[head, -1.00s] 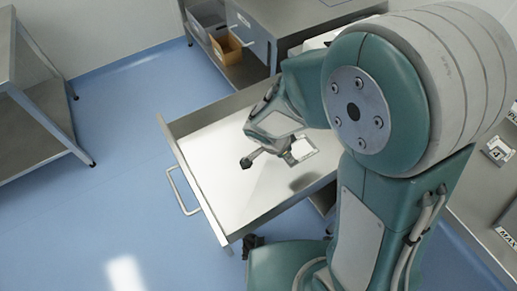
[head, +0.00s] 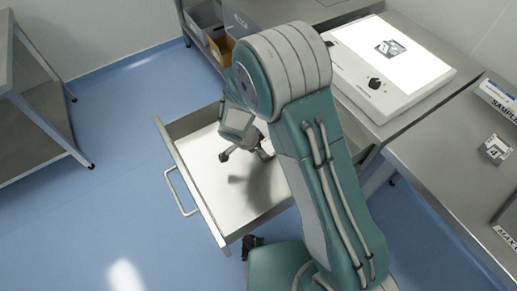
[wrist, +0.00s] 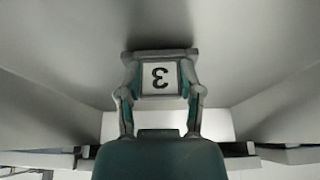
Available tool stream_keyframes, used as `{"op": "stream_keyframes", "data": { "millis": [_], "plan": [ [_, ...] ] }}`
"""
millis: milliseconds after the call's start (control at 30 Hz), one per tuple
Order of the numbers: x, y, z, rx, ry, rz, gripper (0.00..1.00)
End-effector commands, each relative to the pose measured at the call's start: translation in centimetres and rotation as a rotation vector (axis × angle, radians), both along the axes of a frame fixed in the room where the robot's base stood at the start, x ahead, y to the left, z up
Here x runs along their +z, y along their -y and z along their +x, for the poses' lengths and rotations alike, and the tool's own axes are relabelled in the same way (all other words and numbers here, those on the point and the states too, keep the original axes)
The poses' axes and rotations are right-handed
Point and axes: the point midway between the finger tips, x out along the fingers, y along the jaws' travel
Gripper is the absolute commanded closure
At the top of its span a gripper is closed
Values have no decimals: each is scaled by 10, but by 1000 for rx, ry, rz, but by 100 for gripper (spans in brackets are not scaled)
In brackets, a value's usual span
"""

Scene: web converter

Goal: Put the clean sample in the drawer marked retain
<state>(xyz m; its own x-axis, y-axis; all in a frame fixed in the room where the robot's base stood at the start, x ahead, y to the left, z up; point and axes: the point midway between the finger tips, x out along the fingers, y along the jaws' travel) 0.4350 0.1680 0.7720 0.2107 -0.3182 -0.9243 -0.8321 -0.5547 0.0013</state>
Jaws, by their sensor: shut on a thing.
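My gripper (head: 244,152) is low inside or just above an open metal drawer (head: 190,182), and its shadow falls on the pale drawer floor. In the wrist view my gripper (wrist: 160,56) is shut on a small square sample (wrist: 160,80), white with a black 3 that appears upside down. My arm hides the held sample in the head view. The drawer's handle is on its left front, and no retain marking is readable. Whether the sample touches the drawer floor, I cannot tell.
A lit light box (head: 385,75) with another small sample (head: 390,48) stands on the right bench. A sample marked 4 (head: 495,149) lies farther right near label signs (head: 497,98). An orange bin (head: 222,50) sits behind the drawer. A metal table (head: 40,105) is at left.

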Motion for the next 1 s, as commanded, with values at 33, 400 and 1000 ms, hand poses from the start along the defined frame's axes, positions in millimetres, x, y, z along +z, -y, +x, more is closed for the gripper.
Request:
{"op": "stream_keyframes", "data": {
  "millis": [33,400,1000],
  "plan": [
    [-5,0,0,1,-1,-1,99],
    [-6,2,0,0,1,4,22],
    [15,-7,-3,1,6,5,18]
  ]
}}
